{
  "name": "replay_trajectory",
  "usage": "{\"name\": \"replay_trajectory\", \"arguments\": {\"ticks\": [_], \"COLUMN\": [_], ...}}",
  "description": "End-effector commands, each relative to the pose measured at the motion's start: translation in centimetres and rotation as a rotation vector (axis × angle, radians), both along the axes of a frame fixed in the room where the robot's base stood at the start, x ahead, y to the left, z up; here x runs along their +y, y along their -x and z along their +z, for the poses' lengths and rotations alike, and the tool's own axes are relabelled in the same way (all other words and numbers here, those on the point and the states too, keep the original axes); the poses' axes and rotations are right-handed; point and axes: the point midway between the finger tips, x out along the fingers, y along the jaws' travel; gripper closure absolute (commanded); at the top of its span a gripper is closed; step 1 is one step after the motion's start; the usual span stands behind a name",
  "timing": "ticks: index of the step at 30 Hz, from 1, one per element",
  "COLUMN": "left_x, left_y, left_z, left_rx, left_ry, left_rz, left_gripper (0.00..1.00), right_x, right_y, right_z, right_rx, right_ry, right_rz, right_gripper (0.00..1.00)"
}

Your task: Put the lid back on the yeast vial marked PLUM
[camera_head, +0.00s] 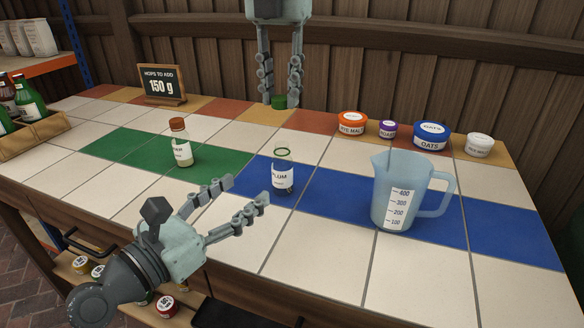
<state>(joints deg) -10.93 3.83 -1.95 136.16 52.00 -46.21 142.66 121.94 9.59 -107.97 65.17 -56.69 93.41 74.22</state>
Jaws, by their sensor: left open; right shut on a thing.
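The yeast vial marked PLUM (282,179) stands upright and uncapped on the blue tiles near the middle of the table. A green lid (279,101) is between the fingertips of my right gripper (280,103), which is shut on it. That gripper points down at the back of the table, behind the vial and apart from it. My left gripper (247,193) is open and empty, its fingertips just left of the PLUM vial, with no clear contact.
A brown-capped vial (181,148) stands on the green tiles. A measuring jug (398,190) stands right of PLUM. Several lidded tubs, including OATS (431,136), line the back right. A sign (161,86) reads 150 g. A bottle crate (35,132) is at left. The front white tiles are clear.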

Motion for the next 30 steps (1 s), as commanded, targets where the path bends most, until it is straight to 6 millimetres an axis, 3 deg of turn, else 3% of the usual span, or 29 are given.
{"name": "replay_trajectory", "arguments": {"ticks": [16,30], "left_x": [-0.5,-5.6], "left_y": [-0.7,-7.3], "left_z": [0.0,0.0], "left_rx": [0.0,-0.001], "left_ry": [0.001,0.001], "left_rz": [0.0,-0.002], "left_gripper": [0.43,0.43], "right_x": [0.0,0.0], "right_y": [0.0,0.0], "right_z": [0.0,0.0], "right_rx": [0.0,0.0], "right_ry": [0.0,0.0], "right_rz": [0.001,0.001], "right_gripper": [0.83,0.84]}}
